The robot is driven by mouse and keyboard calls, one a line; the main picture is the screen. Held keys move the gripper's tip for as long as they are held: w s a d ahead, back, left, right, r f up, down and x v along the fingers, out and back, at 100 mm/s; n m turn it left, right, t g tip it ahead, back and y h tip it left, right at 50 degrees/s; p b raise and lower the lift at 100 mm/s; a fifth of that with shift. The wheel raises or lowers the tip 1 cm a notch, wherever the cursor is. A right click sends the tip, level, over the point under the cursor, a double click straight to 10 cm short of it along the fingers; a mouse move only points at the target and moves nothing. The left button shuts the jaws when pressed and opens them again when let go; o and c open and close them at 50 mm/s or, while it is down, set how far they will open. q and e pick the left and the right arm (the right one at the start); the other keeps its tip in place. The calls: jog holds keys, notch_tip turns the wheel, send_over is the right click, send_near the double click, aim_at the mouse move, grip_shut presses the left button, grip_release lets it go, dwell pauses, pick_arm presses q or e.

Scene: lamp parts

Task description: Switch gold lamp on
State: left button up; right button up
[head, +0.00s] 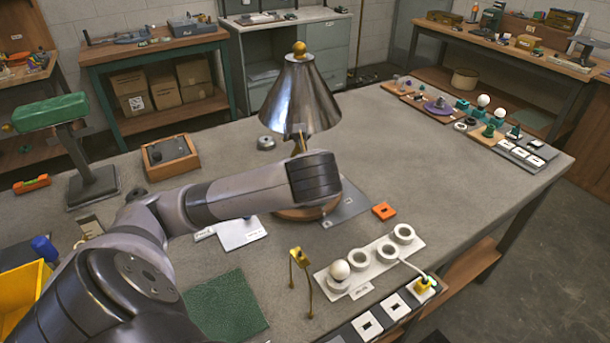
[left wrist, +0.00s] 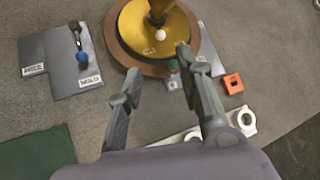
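The lamp (head: 300,98) stands upright in the head view, with a shiny silver shade and a gold ball on top. Its round wooden base (head: 298,214) is partly hidden behind my left arm. In the left wrist view the base has a gold disc (left wrist: 180,42) with a gold stem, a small white knob (left wrist: 160,34) and a small green part (left wrist: 173,65) near the front rim. My left gripper (left wrist: 157,66) is open and empty, its fingertips over the front of the base. Its fingers are hidden in the head view. My right gripper does not show.
Grey plates (left wrist: 75,65) with a blue-knobbed part lie left of the base. An orange square (head: 384,211) and a white tray (head: 372,262) with rings and a white ball lie to the right. A green mat (head: 226,306) lies in front. The table behind the lamp is largely clear.

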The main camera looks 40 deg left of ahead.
pick_arm(q)
jog(key=x, duration=1.9)
jog(key=shift+s+f+b, duration=0.1)
jog(key=shift+s+b, duration=0.05)
jog(key=shift+b, duration=0.15)
jog(key=shift+c, duration=0.5)
grip_shut()
